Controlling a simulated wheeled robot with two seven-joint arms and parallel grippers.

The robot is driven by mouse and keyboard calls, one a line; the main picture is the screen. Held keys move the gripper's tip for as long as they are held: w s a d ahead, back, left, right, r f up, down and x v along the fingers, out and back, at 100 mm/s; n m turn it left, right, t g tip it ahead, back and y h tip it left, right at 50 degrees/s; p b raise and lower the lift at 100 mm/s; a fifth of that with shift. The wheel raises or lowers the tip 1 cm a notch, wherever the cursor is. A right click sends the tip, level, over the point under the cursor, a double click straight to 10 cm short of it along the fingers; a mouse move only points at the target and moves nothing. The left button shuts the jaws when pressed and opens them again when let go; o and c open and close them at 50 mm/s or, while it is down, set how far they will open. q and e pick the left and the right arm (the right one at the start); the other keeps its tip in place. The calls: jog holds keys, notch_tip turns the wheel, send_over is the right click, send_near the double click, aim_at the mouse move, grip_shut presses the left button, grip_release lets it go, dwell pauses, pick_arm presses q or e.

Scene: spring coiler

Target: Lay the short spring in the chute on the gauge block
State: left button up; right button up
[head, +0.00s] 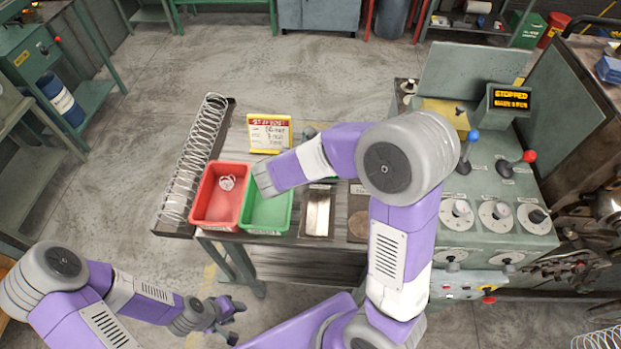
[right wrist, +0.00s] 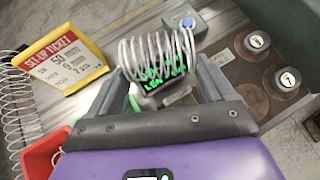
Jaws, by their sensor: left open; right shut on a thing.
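The short spring (right wrist: 158,50), a wire coil, lies crosswise between the fingertips of my right gripper (right wrist: 162,82), which is shut on it. In the right wrist view, the gauge block (right wrist: 185,22) with a blue button and green lettering is just behind and below the spring. The spring covers much of it, and I cannot tell whether they touch. In the head view, my right arm hides the right gripper and the held spring. My left gripper (head: 224,312) is open and empty, low in front of the bench.
A red bin (head: 206,222) holding a small coil and a green bin (head: 268,226) stand on the bench. The set-up ticket (head: 269,133) stands behind them. A long spring (head: 193,158) lies at the left. The coiler's control panel (head: 497,175) is at the right.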

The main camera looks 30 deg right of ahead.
jog(key=s+d+m+g+y+p, duration=0.1)
jog(key=s+m+g+p, duration=0.1)
jog(key=s+m+g, duration=0.35)
jog(key=m+g+y+b, duration=0.35)
jog(key=m+b, duration=0.25)
jog(key=m, duration=0.2)
send_over(309, 215)
jog(key=shift+t, duration=0.4)
notch_tip(309, 215, down, 8)
jog(key=shift+r, duration=0.25)
jog(key=shift+f+b, duration=0.3)
jog(key=shift+f, duration=0.4)
jog(key=o, duration=0.9)
jog(key=p+v, duration=0.1)
jog(key=v, duration=0.6)
jog(key=shift+r+p, duration=0.3)
jog(key=shift+r, duration=0.05)
